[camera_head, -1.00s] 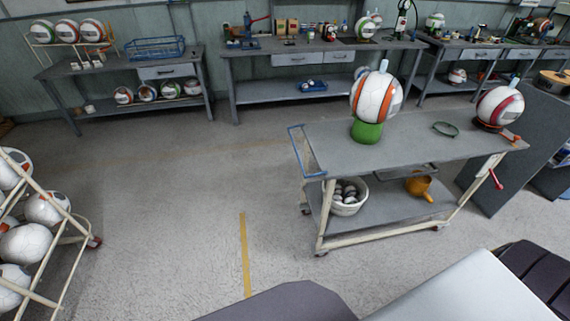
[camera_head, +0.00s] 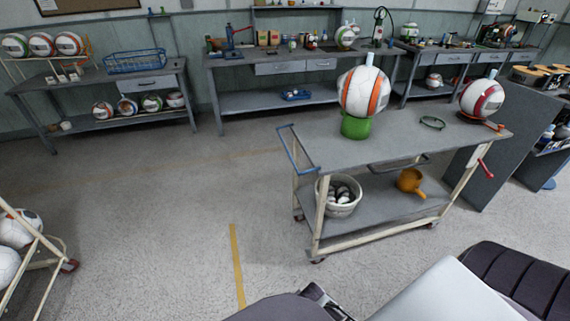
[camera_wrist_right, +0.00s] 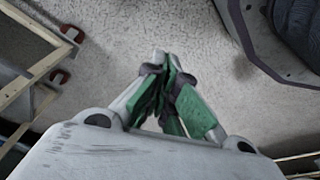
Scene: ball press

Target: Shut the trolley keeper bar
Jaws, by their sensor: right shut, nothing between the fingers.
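The trolley (camera_head: 390,150) stands right of centre in the head view, with a grey top, a lower shelf and cream legs. A blue handle (camera_head: 290,150) is at its left end and a red lever (camera_head: 485,168) at its right end. I cannot tell for sure which part is the keeper bar. A ball (camera_head: 362,92) rests on a green stand (camera_head: 356,126) on top; another ball (camera_head: 482,98) sits at the right end. My right gripper (camera_wrist_right: 160,60) is shut and empty above bare floor in the wrist view. My left gripper is out of view.
A white bucket (camera_head: 340,197) and an orange pot (camera_head: 411,182) stand on the trolley's lower shelf. A ball rack (camera_head: 45,250) is at the left edge. Workbenches (camera_head: 290,60) line the back wall. A dark grey panel (camera_head: 478,160) stands close behind the trolley's right end. Floor left of the trolley is clear.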

